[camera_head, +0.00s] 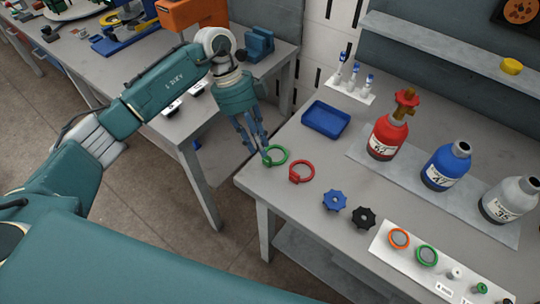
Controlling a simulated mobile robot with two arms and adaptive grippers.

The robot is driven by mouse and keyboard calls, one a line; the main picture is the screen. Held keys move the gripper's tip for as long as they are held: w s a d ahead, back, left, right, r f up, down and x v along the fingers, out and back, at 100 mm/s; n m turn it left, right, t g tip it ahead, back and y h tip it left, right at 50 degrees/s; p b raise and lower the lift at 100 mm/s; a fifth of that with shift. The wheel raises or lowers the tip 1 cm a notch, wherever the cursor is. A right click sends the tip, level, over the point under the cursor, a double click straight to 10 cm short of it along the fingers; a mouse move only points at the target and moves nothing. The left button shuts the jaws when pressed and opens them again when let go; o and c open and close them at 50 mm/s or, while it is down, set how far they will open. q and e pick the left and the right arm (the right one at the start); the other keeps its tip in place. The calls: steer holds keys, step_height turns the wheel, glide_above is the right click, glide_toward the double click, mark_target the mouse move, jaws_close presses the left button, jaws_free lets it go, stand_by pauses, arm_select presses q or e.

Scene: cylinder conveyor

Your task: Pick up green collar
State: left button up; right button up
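The green collar (283,150), a ring with a small lug on its left side, is at the near left edge of the right-hand table, beside a red collar (303,178). My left gripper (262,150) comes down from the upper left, its fingers pointing down. Its fingertips are at the collar's left side and partly cover the lug. I cannot tell whether the fingers are closed on it. My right gripper is not in view.
A blue tray (326,120) lies behind the collars. Red (386,137), blue (446,166) and grey (508,200) bottles stand to the right. Blue (335,201) and black (364,217) knobs lie nearer. A white board (390,262) holds an orange ring and another green ring (427,256).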

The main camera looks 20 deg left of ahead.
mark_target(267, 161)
arm_select(q)
steer(key=p+x, duration=0.2)
steer(key=x, duration=0.1)
steer(key=shift+s+d+f, duration=0.1)
steer(key=shift+d+f, duration=0.1)
steer(key=shift+f, duration=0.1)
steer(key=shift+d+f, duration=0.15)
steer(key=shift+f, duration=0.4)
jaws_close()
steer(key=shift+r, duration=0.15)
